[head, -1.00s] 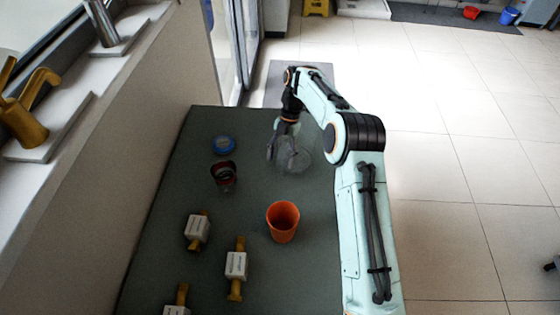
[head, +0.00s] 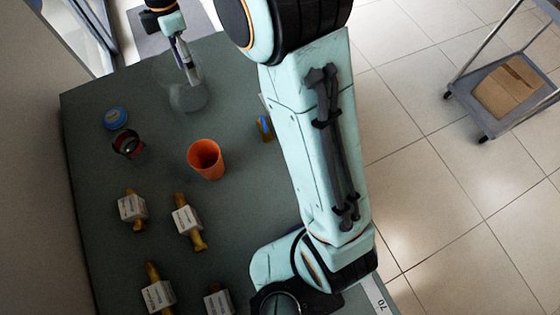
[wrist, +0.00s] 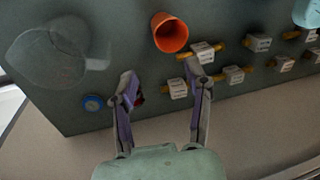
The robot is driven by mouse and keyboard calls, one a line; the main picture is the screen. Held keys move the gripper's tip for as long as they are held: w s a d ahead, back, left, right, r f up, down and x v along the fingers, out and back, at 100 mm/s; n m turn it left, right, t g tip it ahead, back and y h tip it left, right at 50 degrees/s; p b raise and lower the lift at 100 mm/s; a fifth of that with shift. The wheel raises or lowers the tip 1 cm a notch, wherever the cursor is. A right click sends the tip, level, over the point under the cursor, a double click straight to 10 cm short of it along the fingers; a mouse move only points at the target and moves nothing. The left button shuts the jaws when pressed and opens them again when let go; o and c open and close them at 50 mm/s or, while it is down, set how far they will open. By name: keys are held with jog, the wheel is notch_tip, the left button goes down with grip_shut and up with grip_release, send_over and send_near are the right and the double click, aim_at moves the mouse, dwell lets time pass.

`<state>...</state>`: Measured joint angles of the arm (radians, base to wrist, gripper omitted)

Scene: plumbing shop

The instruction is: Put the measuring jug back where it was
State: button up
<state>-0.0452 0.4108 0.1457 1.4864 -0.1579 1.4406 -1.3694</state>
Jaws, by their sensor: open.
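The measuring jug (head: 188,97) is clear and faint, standing on the dark green table near its far end in the head view. In the wrist view the jug (wrist: 48,58) is at the upper left, outside the fingers. My gripper (head: 186,66) overlaps the jug's upper part in the head view; whether it touches is unclear there. In the wrist view my gripper (wrist: 163,88) has its two fingers spread wide, with nothing held between them. Its left finger partly covers a dark red and black fitting (wrist: 139,99).
An orange cup (head: 206,160) stands mid-table. A blue disc (head: 116,118) and the red and black fitting (head: 128,144) lie left of it. Several white-labelled brass valves (head: 187,221) lie nearer. A trolley (head: 481,122) with a cardboard box stands on the floor at right.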

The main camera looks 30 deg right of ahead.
jog(key=s+d+f+m+t, duration=0.1)
jog(key=s+d+m, duration=0.2)
jog(key=s+m, duration=0.6)
jog(key=s+d+f+m+t, duration=0.1)
jog(key=s+d+m, duration=0.2)
jog(key=s+m, duration=0.6)
jog(key=s, duration=0.5)
jog(key=shift+s+f, duration=0.25)
